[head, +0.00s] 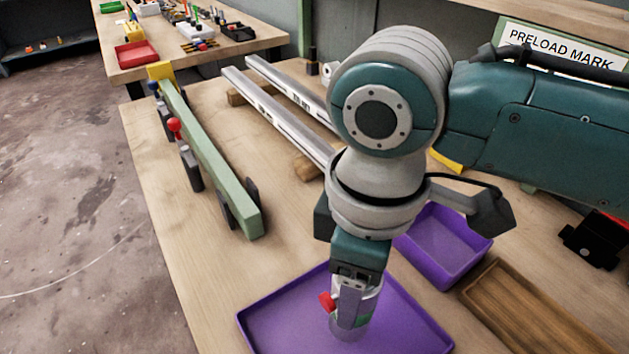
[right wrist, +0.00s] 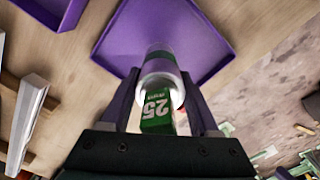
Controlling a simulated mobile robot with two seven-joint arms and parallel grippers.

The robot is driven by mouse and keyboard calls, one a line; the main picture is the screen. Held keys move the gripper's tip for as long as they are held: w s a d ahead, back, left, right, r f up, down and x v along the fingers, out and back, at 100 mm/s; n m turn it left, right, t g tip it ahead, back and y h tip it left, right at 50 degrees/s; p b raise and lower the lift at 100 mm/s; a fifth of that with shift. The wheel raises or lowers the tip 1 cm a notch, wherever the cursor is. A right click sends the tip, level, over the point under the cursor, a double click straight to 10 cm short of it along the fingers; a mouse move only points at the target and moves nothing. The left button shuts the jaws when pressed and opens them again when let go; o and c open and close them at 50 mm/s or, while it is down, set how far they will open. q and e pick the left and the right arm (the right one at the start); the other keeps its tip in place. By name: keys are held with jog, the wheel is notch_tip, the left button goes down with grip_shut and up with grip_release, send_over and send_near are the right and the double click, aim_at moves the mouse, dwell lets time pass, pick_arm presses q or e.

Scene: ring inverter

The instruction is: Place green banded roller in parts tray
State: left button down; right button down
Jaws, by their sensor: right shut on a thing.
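The green banded roller (head: 348,332), a pale cylinder with a green band, stands roughly upright in my right gripper (head: 350,316), over the flat purple tray (head: 268,322) at the bottom of the head view. The fingers hide part of it. In the right wrist view the roller (right wrist: 160,68) sits between both fingers of my right gripper (right wrist: 160,97), with a green label reading 25. The purple tray (right wrist: 212,42) lies beyond it. I cannot tell whether the roller's lower end touches the tray floor. My left gripper is out of view.
A deeper purple bin (head: 447,240) and a wooden tray (head: 535,320) lie to the right. A green rail fixture (head: 210,160) and metal rails (head: 275,115) lie to the left and behind. Bare tabletop (head: 190,235) shows left of the flat tray.

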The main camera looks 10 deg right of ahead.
jog(key=shift+f+b, duration=0.3)
jog(key=shift+f, duration=1.25)
jog(key=shift+f, duration=0.1)
jog(key=shift+c, duration=0.7)
grip_release()
jog(key=shift+f, duration=0.1)
notch_tip(320, 180, up, 12)
jog(key=p, duration=0.2)
jog(key=shift+r+p, duration=0.2)
jog(key=shift+p, duration=0.1)
